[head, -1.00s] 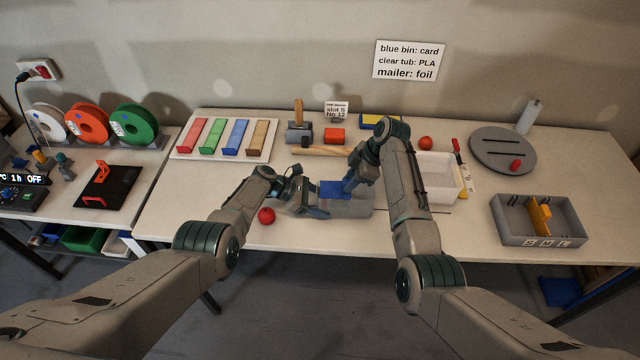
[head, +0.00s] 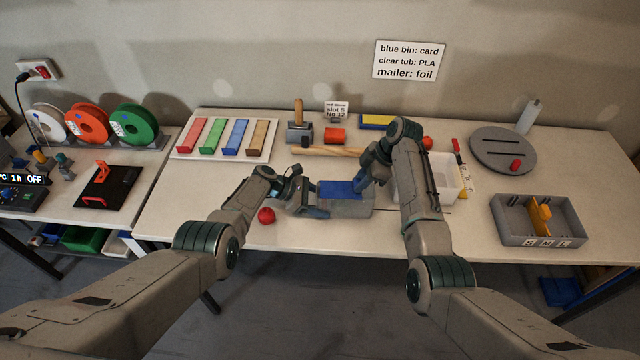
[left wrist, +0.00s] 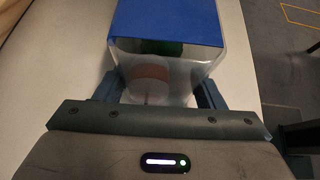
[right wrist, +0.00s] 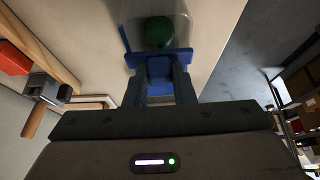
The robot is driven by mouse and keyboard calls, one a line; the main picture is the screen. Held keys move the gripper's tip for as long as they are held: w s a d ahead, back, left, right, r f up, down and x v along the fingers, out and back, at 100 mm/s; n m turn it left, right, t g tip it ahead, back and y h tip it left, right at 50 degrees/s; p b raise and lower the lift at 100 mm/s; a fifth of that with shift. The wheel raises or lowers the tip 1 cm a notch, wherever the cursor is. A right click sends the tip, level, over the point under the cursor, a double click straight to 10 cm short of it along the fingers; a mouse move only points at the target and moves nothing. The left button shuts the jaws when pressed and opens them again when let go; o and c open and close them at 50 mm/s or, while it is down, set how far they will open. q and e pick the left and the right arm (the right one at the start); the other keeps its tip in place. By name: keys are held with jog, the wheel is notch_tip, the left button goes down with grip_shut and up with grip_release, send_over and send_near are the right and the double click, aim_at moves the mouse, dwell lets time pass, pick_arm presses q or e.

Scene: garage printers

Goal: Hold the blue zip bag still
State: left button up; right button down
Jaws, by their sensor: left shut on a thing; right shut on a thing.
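The zip bag (head: 352,208) lies on the table as a clear, boxy body with a blue top (head: 340,189). In the left wrist view, the bag's clear end (left wrist: 200,62) shows a reddish round thing and a green thing inside. My left gripper (head: 318,203) is shut on the bag's left end, a finger on either side. My right gripper (head: 364,180) is shut on a blue piece at the bag's right end. In the right wrist view, this blue piece (right wrist: 160,70) sits between the fingers, with the clear bag and a green thing beyond it.
A red ball (head: 266,215) lies just left of the bag. A white tub (head: 440,187) stands close right, partly behind my right arm. A wooden rod (head: 325,151) lies behind. A grey divided box (head: 540,232) is at far right. The table's front edge is near.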

jog(key=shift+s+d+f, duration=0.1)
jog(key=shift+f, duration=0.1)
jog(key=shift+d, duration=1.7)
jog(key=c, duration=1.1)
grip_release()
jog(key=shift+c, duration=0.2)
jog(key=shift+w, duration=0.2)
jog(key=v, duration=1.2)
